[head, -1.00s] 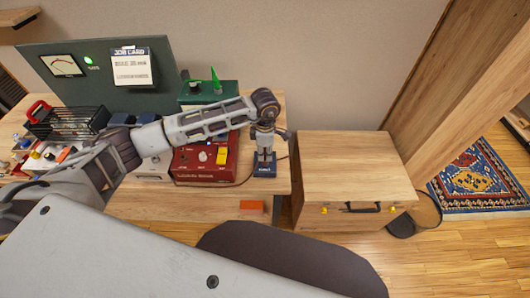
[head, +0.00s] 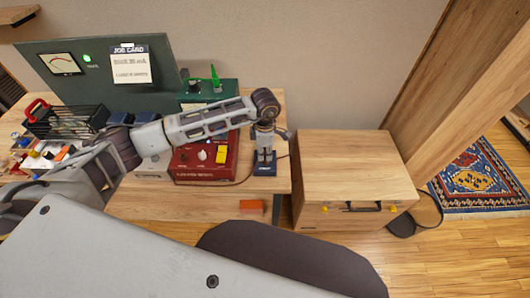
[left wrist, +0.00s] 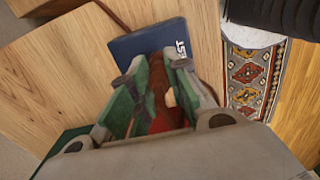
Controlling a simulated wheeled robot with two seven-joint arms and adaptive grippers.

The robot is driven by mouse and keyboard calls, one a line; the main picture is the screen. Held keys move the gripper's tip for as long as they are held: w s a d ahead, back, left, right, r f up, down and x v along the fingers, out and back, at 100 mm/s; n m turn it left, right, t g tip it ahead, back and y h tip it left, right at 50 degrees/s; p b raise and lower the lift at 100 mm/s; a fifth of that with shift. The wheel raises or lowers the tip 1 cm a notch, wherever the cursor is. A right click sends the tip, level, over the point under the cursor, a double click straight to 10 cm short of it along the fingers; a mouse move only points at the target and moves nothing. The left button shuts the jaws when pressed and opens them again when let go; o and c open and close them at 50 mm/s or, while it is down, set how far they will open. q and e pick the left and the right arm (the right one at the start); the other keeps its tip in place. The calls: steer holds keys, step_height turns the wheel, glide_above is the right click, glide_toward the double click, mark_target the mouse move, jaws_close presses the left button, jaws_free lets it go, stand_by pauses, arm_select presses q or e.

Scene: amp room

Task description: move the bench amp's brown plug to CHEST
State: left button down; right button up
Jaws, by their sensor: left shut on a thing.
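My left gripper (head: 264,158) points down over a small dark blue box (head: 264,170) at the right end of the bench. In the left wrist view the box (left wrist: 150,38) shows lettering ending in "EST", just beyond the fingertips. The green-padded fingers (left wrist: 156,82) are shut on a reddish-brown plug (left wrist: 158,100). The fingers hide much of it, and I cannot tell whether it touches the box or is in a socket. A red amp (head: 205,165) with a yellow switch stands on the bench left of the box, partly behind my left arm. My right gripper is not in view.
A wooden cabinet (head: 350,165) with a black handle stands right of the bench. A green unit (head: 225,92) is behind the red amp. A dark panel with a meter and job card (head: 130,66) and a black wire basket (head: 65,120) are at left. A thin cable runs beside the box.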

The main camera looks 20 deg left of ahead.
arm_select(q)
steer(key=c, duration=1.3)
jaws_free()
steer(key=shift+r, duration=6)
steer(key=shift+s+f, duration=0.1)
